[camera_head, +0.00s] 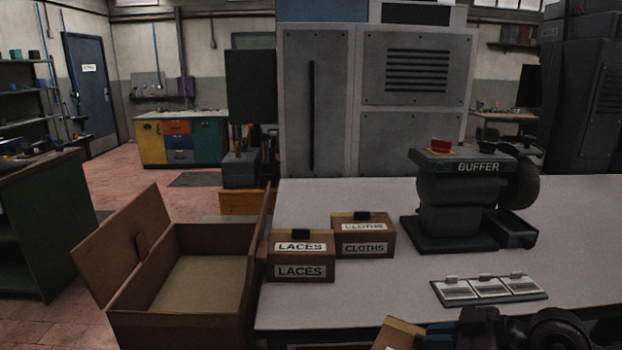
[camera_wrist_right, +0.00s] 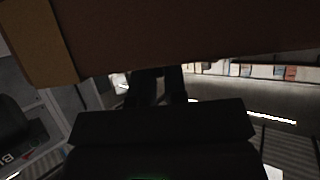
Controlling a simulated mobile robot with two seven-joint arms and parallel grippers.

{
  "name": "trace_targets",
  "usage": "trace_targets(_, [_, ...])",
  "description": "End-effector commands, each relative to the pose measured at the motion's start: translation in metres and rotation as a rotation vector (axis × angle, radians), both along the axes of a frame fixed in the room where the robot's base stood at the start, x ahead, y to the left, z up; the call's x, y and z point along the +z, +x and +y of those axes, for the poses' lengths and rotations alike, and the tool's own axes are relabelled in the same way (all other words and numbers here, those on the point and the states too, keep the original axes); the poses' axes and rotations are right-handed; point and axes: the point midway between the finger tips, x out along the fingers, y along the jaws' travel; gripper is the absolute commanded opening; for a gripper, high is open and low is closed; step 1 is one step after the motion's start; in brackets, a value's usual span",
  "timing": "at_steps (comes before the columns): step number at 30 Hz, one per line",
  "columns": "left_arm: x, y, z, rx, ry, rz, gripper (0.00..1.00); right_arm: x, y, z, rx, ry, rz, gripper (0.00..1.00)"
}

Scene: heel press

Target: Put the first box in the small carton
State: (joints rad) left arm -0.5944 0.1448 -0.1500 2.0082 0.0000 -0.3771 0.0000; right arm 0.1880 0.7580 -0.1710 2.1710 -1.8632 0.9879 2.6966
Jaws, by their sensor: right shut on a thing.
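A brown cardboard box (camera_head: 398,334) with a lighter tan strip is at the bottom edge of the head view, mostly cut off. My right gripper (camera_head: 432,339) is shut on it. In the right wrist view the box (camera_wrist_right: 190,38) fills the top, with the dark gripper fingers (camera_wrist_right: 157,88) against it. The held box is to the right of the carton and nearer to me. My left gripper is out of view.
A LACES box (camera_head: 300,258) and a CLOTHS box (camera_head: 363,238) stand on the grey table (camera_head: 350,300), right of the carton. A BUFFER machine (camera_head: 462,195) stands at the back right. A flat panel with three pale sections (camera_head: 490,289) lies in front of it.

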Motion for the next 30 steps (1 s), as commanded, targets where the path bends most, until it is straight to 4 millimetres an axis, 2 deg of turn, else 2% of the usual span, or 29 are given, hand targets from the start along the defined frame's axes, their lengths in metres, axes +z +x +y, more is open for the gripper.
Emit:
trace_targets(4, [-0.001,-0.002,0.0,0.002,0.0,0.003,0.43,-0.017,-0.013,-0.004,-0.081,0.004,0.0,0.0])
trace_targets(15, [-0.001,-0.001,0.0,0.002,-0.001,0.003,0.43,-0.007,-0.004,0.0,-0.073,0.003,-0.028,0.0])
trace_targets(30, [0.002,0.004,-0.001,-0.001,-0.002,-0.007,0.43,-0.014,-0.009,-0.004,-0.072,0.003,-0.004,0.0])
